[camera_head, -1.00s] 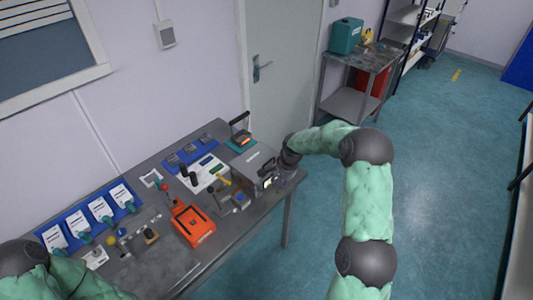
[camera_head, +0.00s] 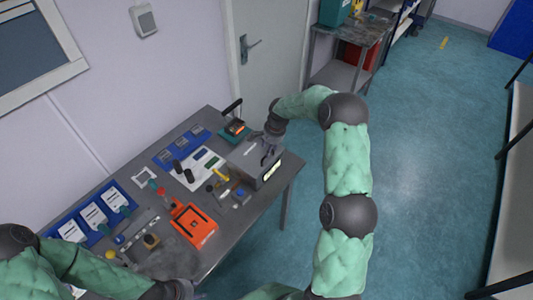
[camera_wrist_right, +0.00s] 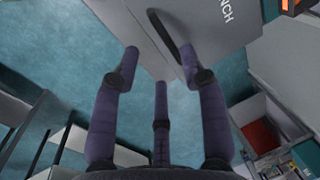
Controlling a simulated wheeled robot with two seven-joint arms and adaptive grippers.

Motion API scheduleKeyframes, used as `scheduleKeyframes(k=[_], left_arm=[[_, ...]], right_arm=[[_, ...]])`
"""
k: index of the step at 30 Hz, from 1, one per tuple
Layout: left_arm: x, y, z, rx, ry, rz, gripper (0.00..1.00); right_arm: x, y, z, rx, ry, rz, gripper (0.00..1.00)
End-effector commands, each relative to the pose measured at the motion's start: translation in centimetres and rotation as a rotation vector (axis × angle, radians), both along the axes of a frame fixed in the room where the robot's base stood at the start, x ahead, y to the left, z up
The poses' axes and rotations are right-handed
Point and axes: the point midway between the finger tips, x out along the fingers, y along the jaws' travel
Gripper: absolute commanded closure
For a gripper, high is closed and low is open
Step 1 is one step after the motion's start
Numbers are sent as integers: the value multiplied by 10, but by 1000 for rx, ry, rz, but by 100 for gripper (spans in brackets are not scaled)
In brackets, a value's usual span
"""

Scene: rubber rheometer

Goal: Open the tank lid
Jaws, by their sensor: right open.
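The tank is a grey box (camera_head: 246,160) at the right end of the bench, and its lid looks shut. My left gripper (camera_head: 184,290) is at the bottom edge, partly cut off, by the bench's front.
An orange device (camera_head: 194,226), blue trays (camera_head: 100,214) and several small items crowd the bench (camera_head: 215,253) left of the tank. A small dark device (camera_head: 234,130) stands behind it. A metal side table (camera_head: 345,55) is beyond.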

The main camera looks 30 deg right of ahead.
Motion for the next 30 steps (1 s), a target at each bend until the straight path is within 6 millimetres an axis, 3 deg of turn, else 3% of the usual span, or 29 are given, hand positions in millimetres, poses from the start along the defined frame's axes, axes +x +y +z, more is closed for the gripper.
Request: scheduleKeyframes(k=[3,10,23,28,30], left_arm=[[0,0,4,0,-1,0,60],[1,0,7,0,-1,0,60],[1,0,7,0,-1,0,60],[1,0,7,0,-1,0,60],[1,0,7,0,-1,0,60]], right_arm=[[3,2,-22,2,3,1,56],[9,4,-49,1,0,-1,56],[11,5,-59,0,-1,0,56],[11,5,-58,0,-1,0,99],[11,5,-58,0,-1,0,100]])
